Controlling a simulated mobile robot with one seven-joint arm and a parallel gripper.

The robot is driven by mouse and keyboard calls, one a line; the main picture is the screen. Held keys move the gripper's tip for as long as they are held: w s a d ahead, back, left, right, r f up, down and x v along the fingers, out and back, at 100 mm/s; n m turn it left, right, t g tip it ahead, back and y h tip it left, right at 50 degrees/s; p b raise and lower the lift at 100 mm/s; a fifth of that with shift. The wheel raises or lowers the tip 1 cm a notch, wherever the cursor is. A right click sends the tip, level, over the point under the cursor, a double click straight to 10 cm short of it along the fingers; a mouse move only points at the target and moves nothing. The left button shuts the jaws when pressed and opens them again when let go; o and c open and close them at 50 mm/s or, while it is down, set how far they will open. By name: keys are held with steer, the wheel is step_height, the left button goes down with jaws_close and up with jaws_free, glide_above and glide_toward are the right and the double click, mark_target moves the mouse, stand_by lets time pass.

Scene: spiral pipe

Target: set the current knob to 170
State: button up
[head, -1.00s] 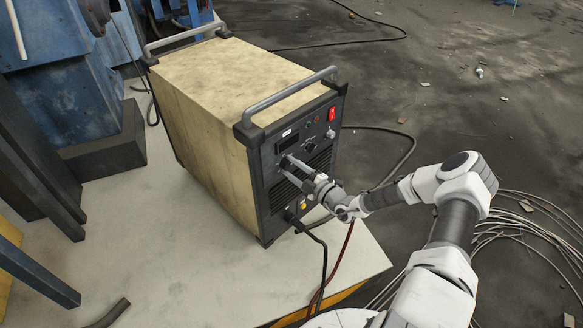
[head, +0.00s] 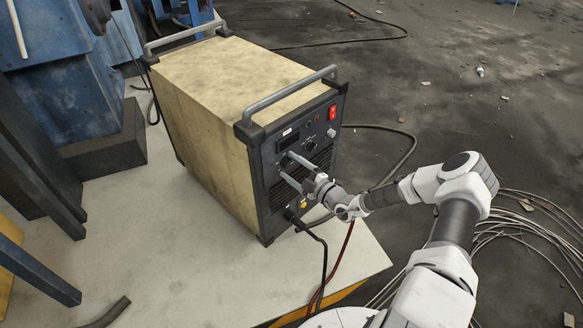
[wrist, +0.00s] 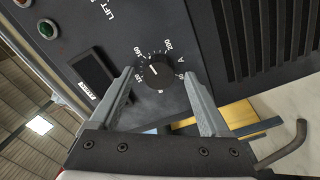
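The current knob (wrist: 160,72) is a round black dial on the dark front panel of a welding machine (head: 232,80). In the wrist view its scale shows 120, 160 and 200, and a white mark on the knob faces up-left, roughly between 120 and 160; the exact value is unclear. My gripper (wrist: 158,76) is open, with one finger on each side of the knob and small gaps visible between. In the head view my gripper (head: 286,165) is at the panel, below the display, and its fingers largely hide the knob.
A dark display (wrist: 92,73) sits beside the knob, and a vent grille (wrist: 262,35) is on its other side. A red switch (head: 333,113) and another knob (head: 310,146) are on the panel. Cables (head: 323,270) hang below my gripper. The machine stands on a pale platform (head: 190,270).

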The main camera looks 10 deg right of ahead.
steer(key=shift+d, duration=0.1)
steer(key=p+v, duration=0.1)
steer(key=v, duration=1.6)
steer(key=shift+s+p, duration=0.2)
steer(key=shift+p, duration=0.15)
